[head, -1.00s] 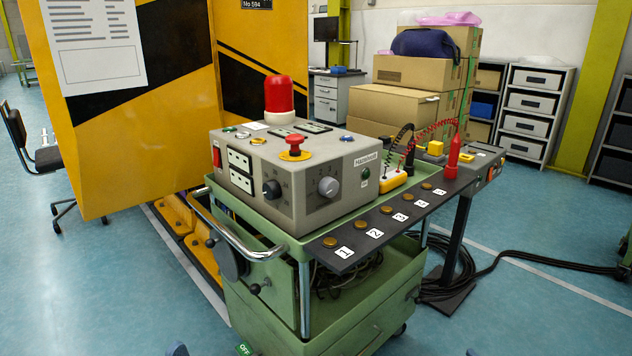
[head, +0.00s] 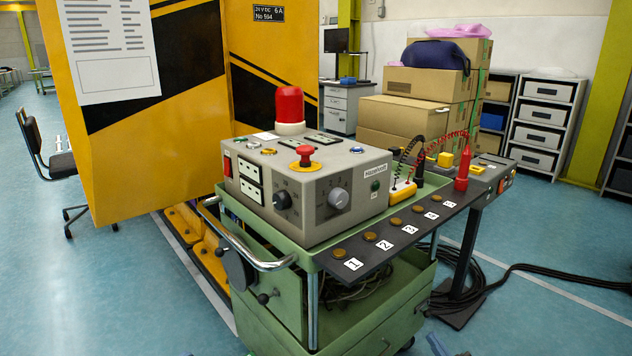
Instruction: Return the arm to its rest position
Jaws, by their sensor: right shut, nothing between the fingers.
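The tip of my right gripper (head: 438,345) shows at the bottom edge, right of centre, in front of the green cart. It is blue-grey, shut and empty, and touches nothing that I can see. Most of my right arm is below the picture. A tiny blue piece at the bottom left of centre may be part of my left arm; its jaws cannot be made out. The grey control box (head: 310,190) stands on the green cart (head: 290,310), with a red beacon (head: 290,105) and a red mushroom button (head: 306,154) on top.
A dark strip (head: 395,232) with several numbered round contacts runs along the cart's right side. A red probe (head: 463,172) stands upright near its far end. Black cables (head: 530,268) lie on the floor at right. A yellow-black panel (head: 150,130) stands behind left. Floor at right front is mostly clear.

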